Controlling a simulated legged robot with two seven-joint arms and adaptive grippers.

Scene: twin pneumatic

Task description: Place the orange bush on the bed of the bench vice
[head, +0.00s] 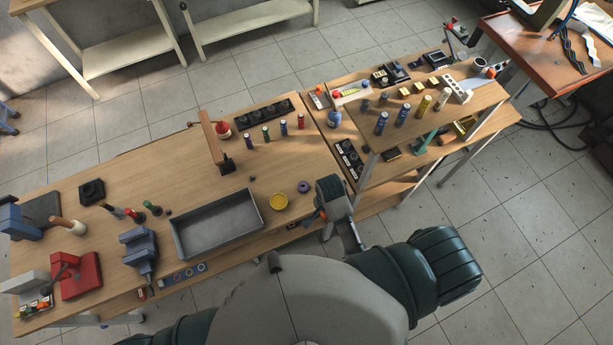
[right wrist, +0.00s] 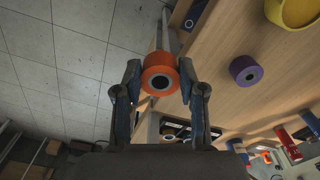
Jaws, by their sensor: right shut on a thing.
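My right gripper (head: 325,212) is at the front edge of the workbench, right of the grey tray. In the right wrist view, the gripper (right wrist: 160,82) is shut on the orange bush (right wrist: 160,65), a short ring with a dark central hole. The bush is clamped between the two fingertips; only a bit of orange (head: 322,214) shows in the head view. The blue bench vice (head: 138,247) stands left of the tray, well away from the gripper. Its bed is too small to make out clearly. My left gripper is not in view.
The grey tray (head: 176,238) lies between vice and gripper. An upright wooden post (head: 211,138) rises behind the tray.

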